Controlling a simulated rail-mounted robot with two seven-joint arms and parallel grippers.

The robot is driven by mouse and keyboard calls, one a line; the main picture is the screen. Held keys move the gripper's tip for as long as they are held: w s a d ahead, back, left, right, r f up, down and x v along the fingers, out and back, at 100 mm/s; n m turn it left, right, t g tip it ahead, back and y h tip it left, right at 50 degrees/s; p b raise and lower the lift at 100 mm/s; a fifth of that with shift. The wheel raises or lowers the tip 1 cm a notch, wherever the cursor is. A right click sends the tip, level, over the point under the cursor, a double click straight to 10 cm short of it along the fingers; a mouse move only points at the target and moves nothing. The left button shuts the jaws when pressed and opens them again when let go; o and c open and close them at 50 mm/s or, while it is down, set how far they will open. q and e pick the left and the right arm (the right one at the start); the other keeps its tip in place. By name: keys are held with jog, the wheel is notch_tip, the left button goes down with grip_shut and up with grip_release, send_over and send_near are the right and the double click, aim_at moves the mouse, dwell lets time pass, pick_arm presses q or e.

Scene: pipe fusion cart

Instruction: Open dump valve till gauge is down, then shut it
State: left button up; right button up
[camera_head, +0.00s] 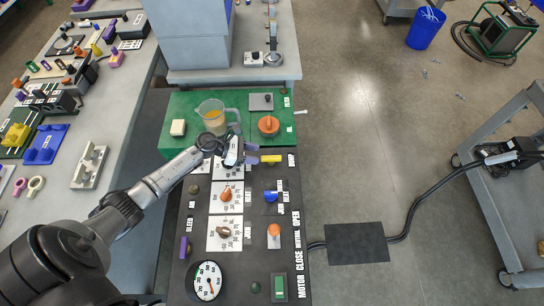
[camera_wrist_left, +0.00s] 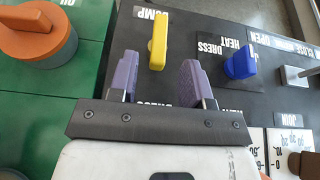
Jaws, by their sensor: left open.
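The yellow dump valve handle (camera_head: 271,158) is at the top of the black control panel, beside a DUMP label that is readable in the wrist view. My left gripper (camera_head: 250,153) is open with purple fingers, just left of the handle in the head view. In the left wrist view the yellow handle (camera_wrist_left: 157,42) is just beyond the gap between the open fingers (camera_wrist_left: 160,80); nothing is held. The round white gauge (camera_head: 206,281) is at the panel's lower left; its reading is too small to tell. My right gripper is not in view.
A blue handle (camera_head: 271,196) is close below the yellow one. Orange knobs (camera_head: 226,195) are on the panel. Floor on the right is partly clear.

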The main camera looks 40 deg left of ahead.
aim_at(271, 157)
pick_arm(q)
jog(key=shift+x, duration=3.6)
jog(key=c, duration=0.7)
